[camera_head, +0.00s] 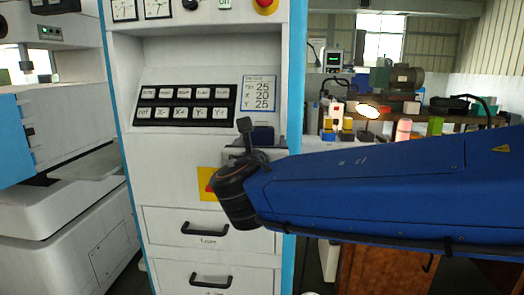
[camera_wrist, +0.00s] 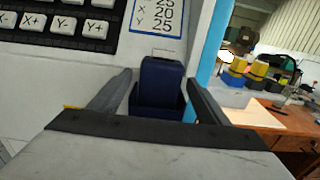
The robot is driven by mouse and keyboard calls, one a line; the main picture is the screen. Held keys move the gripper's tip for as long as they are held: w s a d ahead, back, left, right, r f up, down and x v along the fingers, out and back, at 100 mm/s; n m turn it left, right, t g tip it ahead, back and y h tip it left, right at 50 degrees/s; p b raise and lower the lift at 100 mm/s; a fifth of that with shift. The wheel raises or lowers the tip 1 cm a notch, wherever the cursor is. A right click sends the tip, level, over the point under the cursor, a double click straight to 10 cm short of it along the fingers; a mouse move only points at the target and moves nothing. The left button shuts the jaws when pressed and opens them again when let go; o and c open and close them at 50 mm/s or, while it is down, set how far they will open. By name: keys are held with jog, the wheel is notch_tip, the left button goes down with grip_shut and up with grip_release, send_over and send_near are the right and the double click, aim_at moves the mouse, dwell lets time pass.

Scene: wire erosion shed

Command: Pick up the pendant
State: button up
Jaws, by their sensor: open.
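The pendant (camera_wrist: 161,72) is a dark blue upright block seated in a dark blue holder (camera_wrist: 158,108) on the front of the white machine cabinet, below the key panel. Part of the dark blue shape (camera_head: 263,134) also shows in the head view, just behind my wrist. My gripper (camera_wrist: 158,79) is open, with one grey finger to the left of the pendant and one to its right. There is a visible gap on the left; contact on the right cannot be told. In the head view my wrist and arm mostly hide the gripper.
The white cabinet (camera_head: 165,170) carries a black key panel (camera_head: 186,106) and drawers with black handles (camera_head: 205,229) below. A blue strip (camera_wrist: 209,45) edges it on the right. A wooden bench (camera_wrist: 262,115) with yellow-topped containers (camera_wrist: 236,70) stands beyond.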

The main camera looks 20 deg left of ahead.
jog(key=c, duration=1.2)
jog(key=shift+c, duration=0.6)
jog(key=shift+s+r, duration=0.1)
jog(key=shift+r, duration=0.1)
